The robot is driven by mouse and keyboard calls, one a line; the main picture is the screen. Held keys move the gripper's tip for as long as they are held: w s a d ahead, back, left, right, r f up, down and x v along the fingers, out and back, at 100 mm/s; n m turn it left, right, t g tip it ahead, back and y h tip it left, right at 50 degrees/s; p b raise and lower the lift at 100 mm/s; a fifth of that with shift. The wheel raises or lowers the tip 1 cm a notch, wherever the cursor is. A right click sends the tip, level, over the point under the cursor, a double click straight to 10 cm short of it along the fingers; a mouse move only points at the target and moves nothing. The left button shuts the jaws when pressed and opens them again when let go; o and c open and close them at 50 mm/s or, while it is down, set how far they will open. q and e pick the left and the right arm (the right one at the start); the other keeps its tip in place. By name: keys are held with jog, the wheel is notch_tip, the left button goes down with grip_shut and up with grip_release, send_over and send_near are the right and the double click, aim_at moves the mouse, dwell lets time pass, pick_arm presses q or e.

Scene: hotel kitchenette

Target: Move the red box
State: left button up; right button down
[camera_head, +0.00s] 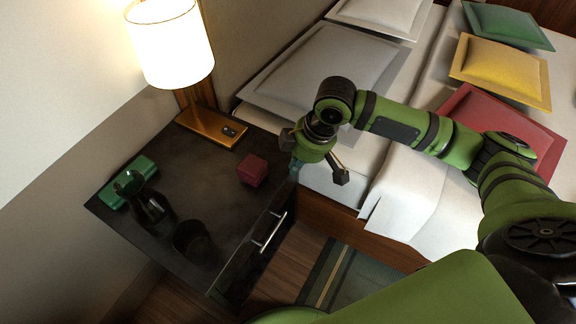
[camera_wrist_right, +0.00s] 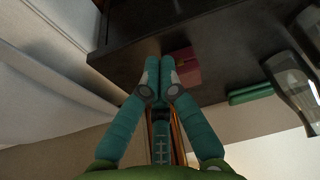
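The small red box (camera_head: 252,170) sits on the dark nightstand top (camera_head: 205,155), near its bed-side edge. My right gripper (camera_head: 294,171) is to the right of the box in the head view, by the nightstand's edge next to the bed. In the right wrist view its teal fingers (camera_wrist_right: 159,68) come together at the tips with nothing seen between them. The red box (camera_wrist_right: 186,68) shows just beyond and right of the tips there, apart from them in the head view. My left gripper is not in view.
A lit lamp (camera_head: 170,45) on a golden base stands behind the box. A green box (camera_head: 125,182), a dark carafe (camera_head: 148,203) and a dark cup (camera_head: 191,240) stand at the left and front. The drawer handle (camera_head: 270,232) sticks out. The bed is on the right.

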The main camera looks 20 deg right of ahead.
aim_at(268, 182)
jog(key=b+x, duration=0.1)
jog(key=x, duration=0.6)
jog(key=shift+a+f, duration=0.1)
jog(key=shift+f, duration=0.3)
jog(key=shift+w+a+f+b, duration=0.2)
jog(key=shift+w+a+b, duration=0.2)
jog(key=shift+w+a, duration=0.95)
jog(key=shift+a, duration=0.2)
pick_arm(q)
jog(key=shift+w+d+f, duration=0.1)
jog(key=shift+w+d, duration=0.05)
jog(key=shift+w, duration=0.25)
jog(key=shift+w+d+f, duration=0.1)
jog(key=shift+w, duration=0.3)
